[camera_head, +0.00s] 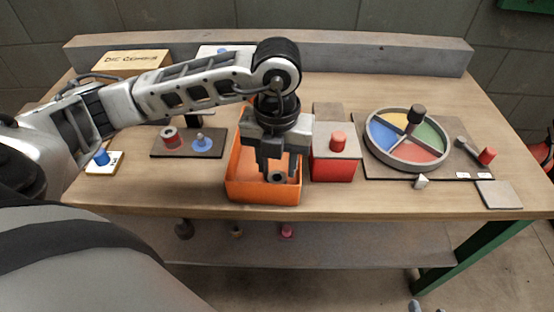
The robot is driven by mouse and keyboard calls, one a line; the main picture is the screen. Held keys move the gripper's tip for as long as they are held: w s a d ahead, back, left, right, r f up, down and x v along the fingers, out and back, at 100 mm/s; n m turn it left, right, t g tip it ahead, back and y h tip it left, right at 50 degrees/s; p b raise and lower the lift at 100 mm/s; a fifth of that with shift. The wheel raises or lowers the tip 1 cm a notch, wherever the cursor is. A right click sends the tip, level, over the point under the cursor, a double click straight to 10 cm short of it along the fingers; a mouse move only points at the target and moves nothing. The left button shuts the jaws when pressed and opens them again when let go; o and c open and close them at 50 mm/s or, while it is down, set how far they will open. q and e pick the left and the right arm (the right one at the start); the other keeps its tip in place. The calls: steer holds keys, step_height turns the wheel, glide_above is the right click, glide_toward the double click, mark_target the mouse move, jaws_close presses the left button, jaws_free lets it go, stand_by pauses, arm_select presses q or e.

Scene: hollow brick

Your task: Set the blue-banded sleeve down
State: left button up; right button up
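My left gripper (279,170) points straight down inside the orange bin (262,197), near its front right. A small grey sleeve (277,178) with a dark round opening shows between its fingertips, and the fingers appear closed on it. No blue band can be made out on this sleeve; the fingers cover its sides. Whether it touches the bin floor cannot be told. My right gripper is not in view.
Right of the bin stands a red box (333,170) with a red knob. A round tray (408,165) with coloured sectors is further right. A dark board (178,152) with a red ring and a blue-based peg lies left. A blue peg (101,157) stands on a white card.

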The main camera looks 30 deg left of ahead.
arm_select(q)
step_height(320, 180, up, 12)
stand_by(0.4)
steer(key=shift+r, duration=0.1)
